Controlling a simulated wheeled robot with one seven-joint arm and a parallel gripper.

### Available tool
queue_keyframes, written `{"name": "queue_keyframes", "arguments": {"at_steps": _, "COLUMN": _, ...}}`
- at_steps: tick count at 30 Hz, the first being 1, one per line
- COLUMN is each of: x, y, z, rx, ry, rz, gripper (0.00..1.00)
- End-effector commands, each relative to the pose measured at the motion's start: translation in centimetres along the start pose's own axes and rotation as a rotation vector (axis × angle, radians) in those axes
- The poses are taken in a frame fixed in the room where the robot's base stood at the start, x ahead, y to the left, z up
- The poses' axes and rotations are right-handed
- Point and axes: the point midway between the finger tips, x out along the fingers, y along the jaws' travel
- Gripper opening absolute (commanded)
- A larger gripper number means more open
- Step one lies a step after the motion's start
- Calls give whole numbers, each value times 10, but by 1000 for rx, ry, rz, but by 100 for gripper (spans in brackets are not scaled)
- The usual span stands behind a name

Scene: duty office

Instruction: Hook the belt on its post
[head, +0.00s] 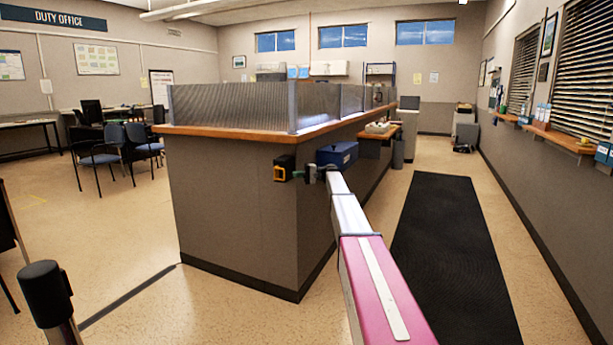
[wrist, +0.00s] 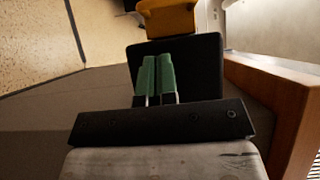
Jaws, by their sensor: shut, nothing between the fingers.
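The belt's black wall case (head: 282,161) is on the end face of the counter, near its right corner. A yellow-orange end piece (head: 279,173) shows at the case's left side; in the wrist view an orange piece (wrist: 168,18) shows beyond the black case (wrist: 205,65). No drawn-out webbing is visible. My gripper (head: 297,173) is at the case's right side. Its green fingers (wrist: 158,62) are together and empty, over the case in the wrist view; contact cannot be told. A post (head: 47,290) with a black head and metal shaft stands upright at the lower left, far from my gripper.
The wood-topped counter (head: 240,131) with glass screens stands close to my arm. A blue box (head: 338,154) is by its right side. Black mat (head: 447,240) covers the right aisle. Chairs (head: 98,158) stand at the left. The floor between post and counter is clear, crossed by a dark strip.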

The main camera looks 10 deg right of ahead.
Motion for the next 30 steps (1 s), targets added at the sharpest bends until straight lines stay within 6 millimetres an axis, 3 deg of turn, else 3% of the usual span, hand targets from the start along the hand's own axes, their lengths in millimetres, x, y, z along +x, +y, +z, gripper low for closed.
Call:
{"name": "queue_keyframes", "arguments": {"at_steps": 3, "x": 17, "y": 0, "z": 12, "rx": 0, "ry": -2, "rz": 0, "gripper": 0}}
{"name": "queue_keyframes", "arguments": {"at_steps": 9, "x": 31, "y": 0, "z": 26, "rx": 0, "ry": 0, "rz": 0, "gripper": 0}}
{"name": "queue_keyframes", "arguments": {"at_steps": 25, "x": 36, "y": 0, "z": 29, "rx": 0, "ry": 0, "rz": 0, "gripper": 0}}
{"name": "queue_keyframes", "arguments": {"at_steps": 30, "x": 50, "y": 0, "z": 31, "rx": 0, "ry": -2, "rz": 0, "gripper": 0}}
